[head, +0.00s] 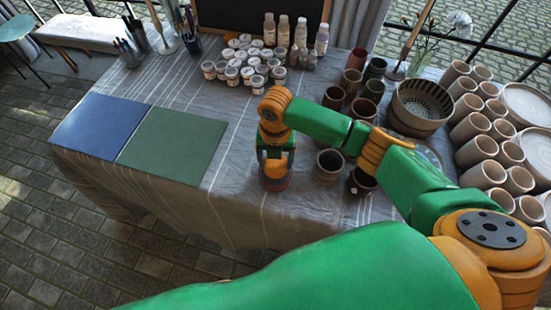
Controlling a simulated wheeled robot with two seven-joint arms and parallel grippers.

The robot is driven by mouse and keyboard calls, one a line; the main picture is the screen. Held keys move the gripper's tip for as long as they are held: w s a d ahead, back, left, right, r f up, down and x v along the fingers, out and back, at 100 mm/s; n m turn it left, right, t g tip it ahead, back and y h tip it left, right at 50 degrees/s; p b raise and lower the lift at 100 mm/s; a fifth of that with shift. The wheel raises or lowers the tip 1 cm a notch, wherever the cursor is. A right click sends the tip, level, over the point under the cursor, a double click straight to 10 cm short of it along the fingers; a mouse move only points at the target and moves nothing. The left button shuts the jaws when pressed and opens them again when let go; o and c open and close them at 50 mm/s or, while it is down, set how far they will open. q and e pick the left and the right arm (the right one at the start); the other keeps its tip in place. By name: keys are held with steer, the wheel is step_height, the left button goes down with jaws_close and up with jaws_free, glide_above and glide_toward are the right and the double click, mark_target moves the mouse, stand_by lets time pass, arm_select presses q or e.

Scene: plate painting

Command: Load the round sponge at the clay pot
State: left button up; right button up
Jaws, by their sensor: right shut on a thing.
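My right gripper (275,158) points down over the grey-clothed table, left of the loose pots. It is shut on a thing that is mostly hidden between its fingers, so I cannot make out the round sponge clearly. Directly under the fingers is a small reddish-brown clay pot (275,185). The gripper covers most of its opening, and I cannot tell whether the held thing touches inside it. My left gripper is not in view.
Just right stand a brown cup (329,168) and a dark cup (361,184). Behind are more cups and a striped bowl (421,105). White jars (243,60) stand at the back. A blue board (100,127) and a green board (172,145) lie left.

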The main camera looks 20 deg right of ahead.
mark_target(276, 163)
steer(key=shift+f+b, duration=0.35)
steer(key=shift+f, duration=0.15)
stand_by(0.3)
stand_by(1.3)
step_height(276, 163, up, 7)
steer(key=p, duration=0.8)
steer(key=shift+r, duration=0.1)
